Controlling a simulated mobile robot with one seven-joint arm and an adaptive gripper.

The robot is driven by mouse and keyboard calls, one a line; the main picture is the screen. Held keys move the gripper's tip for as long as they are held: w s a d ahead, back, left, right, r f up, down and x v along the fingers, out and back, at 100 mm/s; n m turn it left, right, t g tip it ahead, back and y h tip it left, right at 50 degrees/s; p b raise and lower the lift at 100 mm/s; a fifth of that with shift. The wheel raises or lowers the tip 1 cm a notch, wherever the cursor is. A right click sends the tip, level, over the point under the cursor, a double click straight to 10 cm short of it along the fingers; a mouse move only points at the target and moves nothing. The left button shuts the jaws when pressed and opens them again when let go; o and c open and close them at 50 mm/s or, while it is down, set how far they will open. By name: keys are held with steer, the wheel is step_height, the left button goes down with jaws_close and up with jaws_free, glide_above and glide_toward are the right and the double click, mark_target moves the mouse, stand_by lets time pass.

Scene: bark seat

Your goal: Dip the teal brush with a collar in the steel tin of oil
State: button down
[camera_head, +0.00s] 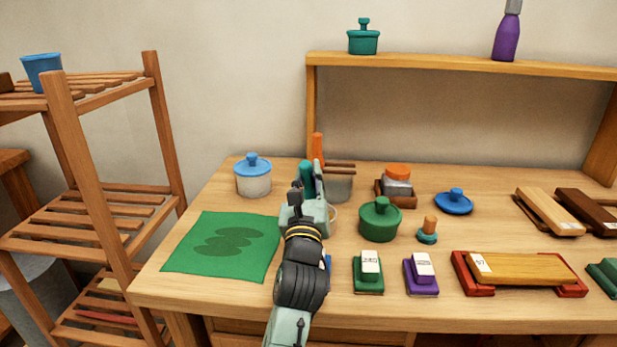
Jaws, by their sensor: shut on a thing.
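My gripper (309,190) is shut on a teal upright thing (306,171), which looks like the teal brush. Its lower end and any collar are hidden by my gripper and arm. A grey steel tin (341,188) stands just right of and behind my gripper, partly covered by it.
An orange upright thing (317,147) stands behind my gripper. A blue-lidded white jar (253,178) is to the left, a green lidded pot (380,220) to the right. A green cloth (205,258) lies at front left. Sanding blocks (369,275) line the front.

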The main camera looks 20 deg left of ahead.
steer(key=shift+f+b, duration=0.7)
steer(key=shift+b, duration=0.5)
stand_by(2.4)
steer(key=shift+r+p, duration=1.75)
steer(key=shift+r, duration=1.9)
